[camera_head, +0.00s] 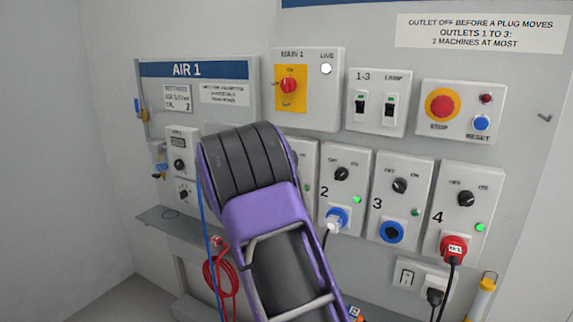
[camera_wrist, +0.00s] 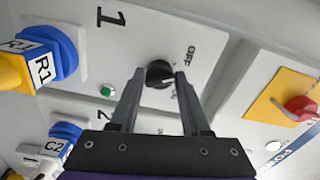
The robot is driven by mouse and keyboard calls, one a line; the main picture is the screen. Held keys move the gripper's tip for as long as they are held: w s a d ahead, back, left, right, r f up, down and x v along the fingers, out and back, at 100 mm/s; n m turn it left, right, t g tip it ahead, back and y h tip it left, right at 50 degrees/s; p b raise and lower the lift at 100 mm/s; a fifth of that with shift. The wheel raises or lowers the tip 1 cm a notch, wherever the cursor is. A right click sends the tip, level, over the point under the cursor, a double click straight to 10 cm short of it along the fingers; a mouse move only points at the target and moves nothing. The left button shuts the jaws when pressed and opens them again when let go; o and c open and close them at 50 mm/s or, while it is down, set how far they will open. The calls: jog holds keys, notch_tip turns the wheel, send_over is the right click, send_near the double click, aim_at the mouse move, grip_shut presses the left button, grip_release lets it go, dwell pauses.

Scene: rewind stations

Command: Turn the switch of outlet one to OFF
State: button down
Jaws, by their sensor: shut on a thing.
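The outlet one panel (camera_wrist: 135,45) fills the middle of the wrist view, turned sideways, with a large "1" and the word OFF. Its black switch knob (camera_wrist: 159,71) sits between my gripper's fingertips (camera_wrist: 160,76). The gripper is shut on the knob. A light mark on the knob shows toward the label side; I cannot tell its exact setting. The ON label is mostly hidden by a finger. In the head view my arm hides most of outlet one.
Outlets two (camera_head: 345,162), three (camera_head: 401,172) and four (camera_head: 470,180) stand in a row to the right. The yellow MAIN 1 switch (camera_head: 291,102), 1-3 breakers (camera_head: 376,118) and red STOP button (camera_head: 442,105) are above. A coiled red hose (camera_head: 217,272) hangs at left.

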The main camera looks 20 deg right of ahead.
jog(key=shift+n+p, duration=0.7)
jog(key=shift+n, duration=0.9)
jog(key=shift+c, duration=2.1)
grip_release()
jog(key=v, duration=1.7)
jog(key=shift+s+a, duration=0.1)
jog(key=shift+a, duration=0.05)
